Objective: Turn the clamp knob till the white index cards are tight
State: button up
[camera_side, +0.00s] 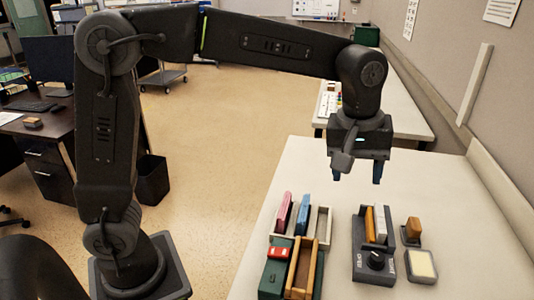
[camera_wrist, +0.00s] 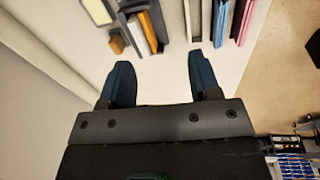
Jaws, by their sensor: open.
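The dark grey clamp (camera_side: 358,268) stands on the white table, with a black round knob (camera_side: 376,260) at its near end. The white index cards (camera_side: 381,224) stand upright in it beside an orange piece (camera_side: 369,224). I cannot tell how tightly the cards are held. My gripper (camera_side: 357,178) is open and empty, pointing down, well above the table and behind the clamp. In the wrist view, my gripper's fingers (camera_wrist: 158,64) are apart. The orange piece (camera_wrist: 149,32) shows beyond them at the top; the knob is outside that view.
A wooden-handled stamp (camera_side: 413,230) and a pale pad (camera_side: 421,264) lie right of the clamp. Left of it are a tray (camera_side: 317,228) with pink and blue pieces, a green box (camera_side: 272,279) with a red top, and a wooden tray (camera_side: 302,266). The table behind is clear.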

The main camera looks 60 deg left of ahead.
jog(key=s+a+r+m+t, duration=0.1)
jog(key=s+a+m, duration=0.4)
jog(key=s+a, duration=0.5)
jog(key=shift+s+r+t, duration=0.15)
jog(key=shift+s+t, duration=0.7)
jog(key=shift+t, duration=0.05)
jog(key=shift+c, duration=0.2)
jog(key=shift+c, duration=1.3)
jog(key=n+g+y, duration=0.2)
jog(key=n+y, duration=0.2)
jog(key=n, duration=0.4)
send_over(378, 256)
jog(key=s+d, duration=0.3)
jog(key=d, duration=0.2)
notch_tip(378, 256, down, 7)
jog(key=x, duration=1.3)
jog(key=shift+w+a, duration=0.15)
jog(key=shift+a, duration=0.2)
